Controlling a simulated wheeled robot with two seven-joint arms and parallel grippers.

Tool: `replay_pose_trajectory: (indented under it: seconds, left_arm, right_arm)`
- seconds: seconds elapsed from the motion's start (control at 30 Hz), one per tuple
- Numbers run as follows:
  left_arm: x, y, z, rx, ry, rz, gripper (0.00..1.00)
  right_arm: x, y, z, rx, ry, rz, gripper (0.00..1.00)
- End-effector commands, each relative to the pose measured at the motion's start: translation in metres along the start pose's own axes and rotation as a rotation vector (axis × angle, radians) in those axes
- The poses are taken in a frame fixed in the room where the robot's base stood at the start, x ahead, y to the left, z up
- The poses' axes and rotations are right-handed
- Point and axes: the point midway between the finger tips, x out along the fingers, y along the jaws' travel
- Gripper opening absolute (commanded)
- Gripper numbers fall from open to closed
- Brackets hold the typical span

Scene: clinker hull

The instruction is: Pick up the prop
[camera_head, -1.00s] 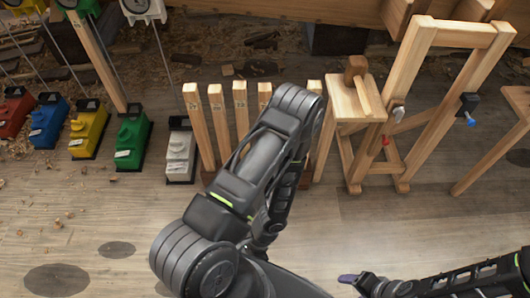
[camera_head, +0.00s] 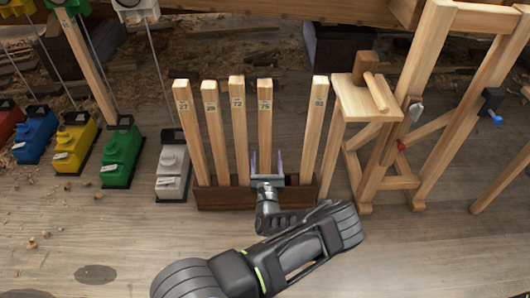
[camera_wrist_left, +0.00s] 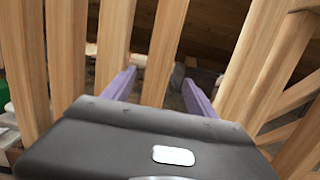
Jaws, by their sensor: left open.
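Several upright wooden props with numbered tops stand in a dark wooden rack (camera_head: 222,199). They read about 27 (camera_head: 192,130), 28 (camera_head: 217,130), 72 (camera_head: 239,130), 76 (camera_head: 264,115) and 80 (camera_head: 312,130). A wider gap lies between 76 and 80. My left gripper (camera_head: 267,165) is open, low in front of prop 76, its two fingers appearing either side of that post. In the left wrist view a prop (camera_wrist_left: 166,45) stands between the purple fingers (camera_wrist_left: 158,92), closer to the left one; contact cannot be told. My right gripper is out of view.
A wooden trestle with a small platform (camera_head: 360,105) bearing a mallet (camera_head: 366,70) stands right of the rack. A white block (camera_head: 172,170) and green (camera_head: 121,155), yellow (camera_head: 75,145) and blue blocks (camera_head: 36,135) stand to the left.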

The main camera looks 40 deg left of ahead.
Motion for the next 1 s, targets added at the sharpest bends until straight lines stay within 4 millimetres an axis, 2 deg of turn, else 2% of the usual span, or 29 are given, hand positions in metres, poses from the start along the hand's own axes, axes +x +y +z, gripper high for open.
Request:
replay_pose_trajectory:
  seconds: [0.23,0.63,0.83,1.0]
  left_arm:
    - [0.023,0.001,-0.001,-0.001,0.0,0.003,0.66]
    - [0.03,0.002,-0.001,0.0,-0.001,0.004,0.66]
    - [0.057,0.004,-0.002,-0.001,-0.002,0.006,0.66]
    - [0.075,0.004,0.001,0.0,-0.001,0.004,0.66]
  right_arm:
    - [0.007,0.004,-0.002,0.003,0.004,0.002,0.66]
    - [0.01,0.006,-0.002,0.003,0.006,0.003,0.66]
    - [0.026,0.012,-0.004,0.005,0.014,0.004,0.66]
    - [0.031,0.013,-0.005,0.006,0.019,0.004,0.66]
